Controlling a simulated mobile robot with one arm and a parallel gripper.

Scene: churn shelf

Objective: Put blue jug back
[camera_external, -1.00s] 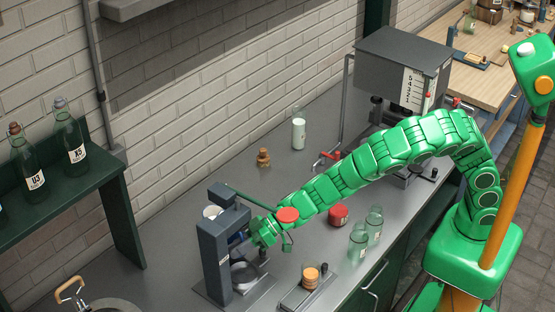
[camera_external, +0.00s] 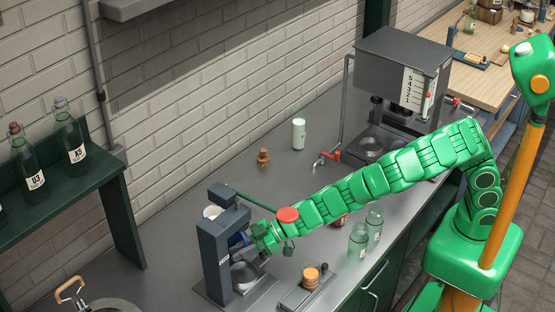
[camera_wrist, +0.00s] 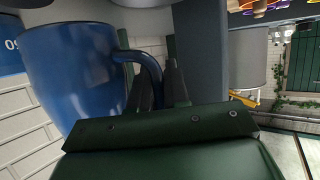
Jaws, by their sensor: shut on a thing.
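The blue jug (camera_external: 237,240) shows as a small blue patch inside the dark grey press-like stand (camera_external: 214,255) at the lower middle of the external view. The stand and my arm hide most of it. In the wrist view the jug (camera_wrist: 75,75) fills the upper left, with its handle (camera_wrist: 150,68) to the right. My gripper (camera_wrist: 172,85) is shut on the handle, its dark fingers on either side. In the external view my gripper (camera_external: 254,238) reaches into the stand from the right. Whether the jug touches the stand's base is hidden.
A red disc on a green lever (camera_external: 287,214) sits right beside my wrist. A small board with a stack of orange discs (camera_external: 310,278) and glass jars (camera_external: 358,243) stand nearby. A white-filled glass (camera_external: 298,134) and a brown bottle (camera_external: 263,157) stand farther back. The counter's middle is clear.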

